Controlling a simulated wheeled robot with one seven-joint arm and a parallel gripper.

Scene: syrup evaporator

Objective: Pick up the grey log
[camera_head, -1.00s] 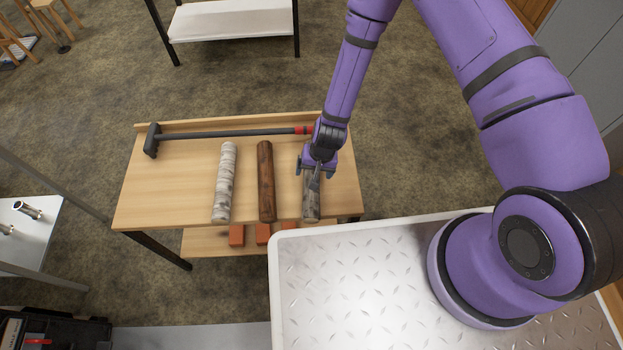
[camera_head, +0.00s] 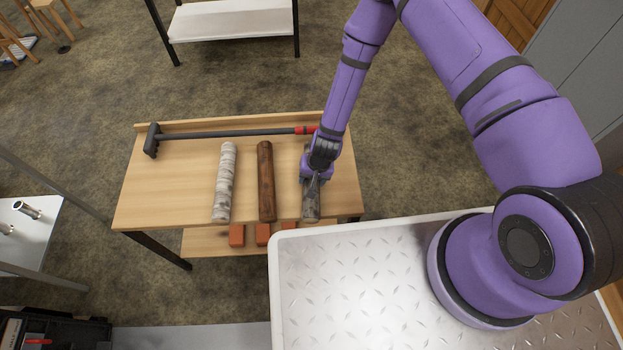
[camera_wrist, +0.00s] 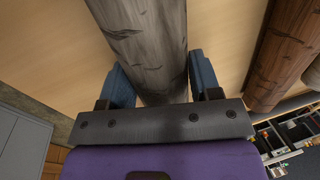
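The grey log (camera_head: 311,206) lies lengthwise at the right side of the wooden table. My gripper (camera_head: 314,181) is down over its middle and hides part of it. In the wrist view the grey log (camera_wrist: 150,45) runs between the two blue fingers of my gripper (camera_wrist: 161,72), one on each side. The gripper looks open around the log, and the log still rests on the table.
A dark brown log (camera_head: 266,183) and a whitish log (camera_head: 224,183) lie to the left on the wooden table (camera_head: 160,195). Orange blocks (camera_head: 237,235) sit on the lower shelf. A metal-plated surface (camera_head: 350,290) stands in front.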

